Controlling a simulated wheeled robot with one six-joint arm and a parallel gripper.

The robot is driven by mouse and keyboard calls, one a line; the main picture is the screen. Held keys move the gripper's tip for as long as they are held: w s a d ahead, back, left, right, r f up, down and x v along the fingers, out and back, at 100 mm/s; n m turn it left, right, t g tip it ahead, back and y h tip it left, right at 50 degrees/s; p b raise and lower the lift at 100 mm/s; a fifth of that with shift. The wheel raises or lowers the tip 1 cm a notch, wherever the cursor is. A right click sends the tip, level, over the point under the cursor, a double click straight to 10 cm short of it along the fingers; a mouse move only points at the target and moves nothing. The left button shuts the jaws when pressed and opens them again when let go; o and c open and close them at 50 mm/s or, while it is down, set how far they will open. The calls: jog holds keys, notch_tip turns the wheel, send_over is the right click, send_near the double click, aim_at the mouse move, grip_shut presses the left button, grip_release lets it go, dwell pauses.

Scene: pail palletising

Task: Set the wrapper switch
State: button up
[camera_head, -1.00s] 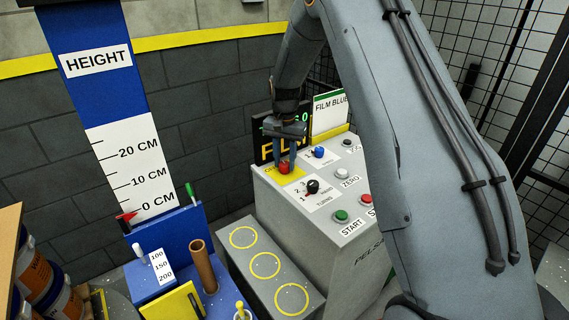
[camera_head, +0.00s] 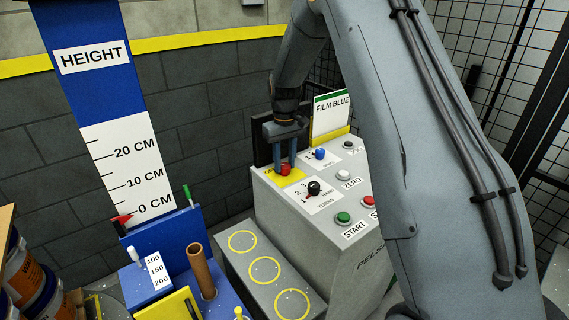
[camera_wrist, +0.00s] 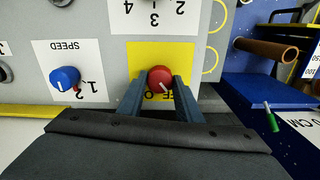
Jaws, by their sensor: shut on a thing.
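The wrapper's grey control panel (camera_head: 325,215) stands right of centre in the head view. A red rotary switch (camera_head: 285,170) sits on a yellow plate near its back left corner. My gripper (camera_head: 286,164) comes down from above and is shut on the red switch. In the wrist view the red switch (camera_wrist: 160,79) is between the fingertips, with a pale pointer mark on it. The yellow plate's lettering is mostly hidden by the fingers. A blue speed knob (camera_wrist: 65,78) is beside it. A black turns knob (camera_head: 313,187) is in front of it.
Green start (camera_head: 343,217) and red (camera_head: 371,200) buttons and a grey zero button (camera_head: 344,174) are on the panel. A "FILM BLUE" card (camera_head: 331,116) stands behind. A blue stand with a brown tube (camera_head: 201,271) is at the left front. A mesh fence is at right.

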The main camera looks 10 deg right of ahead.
aim_at(285, 165)
jog(key=shift+n, duration=0.9)
jog(key=o, duration=1)
jog(key=shift+o, duration=0.2)
jog(key=shift+r+b, duration=1.15)
jog(key=shift+r, duration=2.8)
jog(key=shift+s, duration=0.1)
